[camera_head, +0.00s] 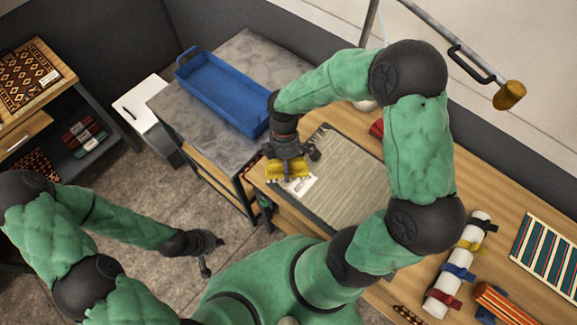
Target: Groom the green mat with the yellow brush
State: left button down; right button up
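The mat (350,170) is a greyish-green striped rectangle lying flat on the wooden table, with a white label (299,186) near its left corner. The yellow brush (287,170) is at the mat's left edge, bristle side down. My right gripper (290,155) is above the brush and appears shut on it; the gripper hides the brush's top. I cannot tell whether the bristles touch the mat. My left gripper (212,258) is low on the left, over the floor and away from the table, with its fingers apart and empty.
A blue tray (225,95) stands on the grey counter behind left. A red item (377,129) sits beside the mat's far edge. A rail runs along the wall.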

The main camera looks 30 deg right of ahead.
jog(key=shift+s+r+p, duration=0.1)
jog(key=shift+r+p, duration=0.25)
jog(key=shift+r, duration=0.4)
jog(key=shift+d, duration=0.1)
jog(key=shift+d+m, duration=0.15)
jog(key=shift+m, duration=0.15)
jog(key=w+d+m+t, duration=0.1)
jog(key=d+m, duration=0.2)
jog(key=m, duration=0.1)
jog(key=w+d+m+t+y+b, duration=0.1)
jog(key=w+d+m, duration=0.1)
jog(key=d+m, duration=0.2)
jog(key=w+d+r+m+y, duration=0.1)
jog(key=w+d+m, duration=0.1)
jog(key=d+m, duration=0.2)
jog(key=shift+m+t+b, duration=0.4)
jog(key=shift+m, duration=0.4)
jog(key=d+r+m+t+h+b, duration=0.1)
jog(key=d+r+m+t+h, duration=0.15)
jog(key=d+m, duration=1.05)
jog(key=shift+y, duration=0.35)
jog(key=b+x, duration=0.4)
jog(key=shift+f, duration=0.4)
